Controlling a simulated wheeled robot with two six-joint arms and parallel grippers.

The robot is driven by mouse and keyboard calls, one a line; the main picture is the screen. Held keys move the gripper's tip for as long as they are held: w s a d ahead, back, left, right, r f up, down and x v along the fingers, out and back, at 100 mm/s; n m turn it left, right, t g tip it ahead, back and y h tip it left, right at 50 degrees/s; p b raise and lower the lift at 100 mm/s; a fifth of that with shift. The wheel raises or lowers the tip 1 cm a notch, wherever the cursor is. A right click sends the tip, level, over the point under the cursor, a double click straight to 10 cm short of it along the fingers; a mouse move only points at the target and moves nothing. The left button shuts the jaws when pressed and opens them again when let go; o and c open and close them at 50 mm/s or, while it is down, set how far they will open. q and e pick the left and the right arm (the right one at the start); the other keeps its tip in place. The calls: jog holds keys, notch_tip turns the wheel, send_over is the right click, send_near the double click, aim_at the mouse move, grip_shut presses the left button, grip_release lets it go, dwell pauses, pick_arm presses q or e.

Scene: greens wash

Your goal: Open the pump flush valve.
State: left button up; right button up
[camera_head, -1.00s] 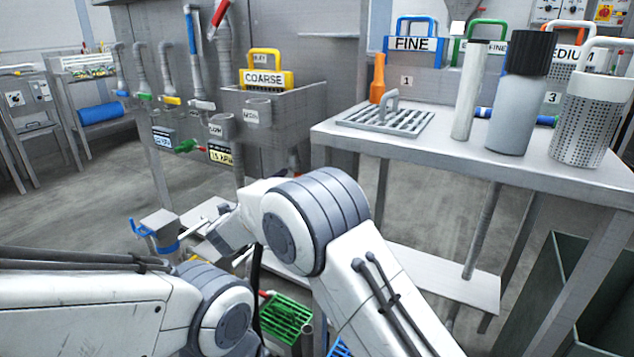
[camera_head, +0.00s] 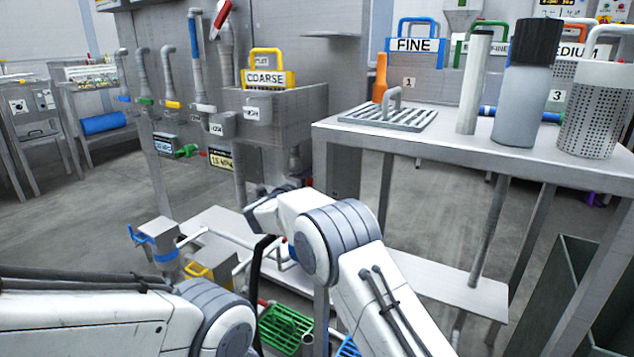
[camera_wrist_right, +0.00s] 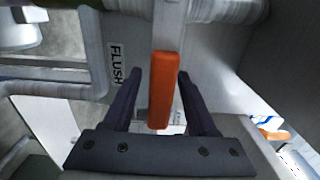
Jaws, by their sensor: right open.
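In the right wrist view an orange valve handle (camera_wrist_right: 162,90) hangs from a grey stem on the pipework. A "FLUSH" label (camera_wrist_right: 116,65) is on the grey surface just left of it. My right gripper (camera_wrist_right: 160,85) is open, with one dark finger on each side of the orange handle; gaps show between the handle and both fingers. In the head view my right gripper (camera_head: 270,205) is beneath the sink with the COARSE basket, and the flush handle cannot be made out there. My left arm comes in at the lower left, but its gripper is out of view.
A steel table (camera_head: 460,150) with a grate, cylinders and a perforated basket stands on the right. A yellow COARSE basket (camera_head: 268,78) is at the sink.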

grip_shut()
dwell(1.4)
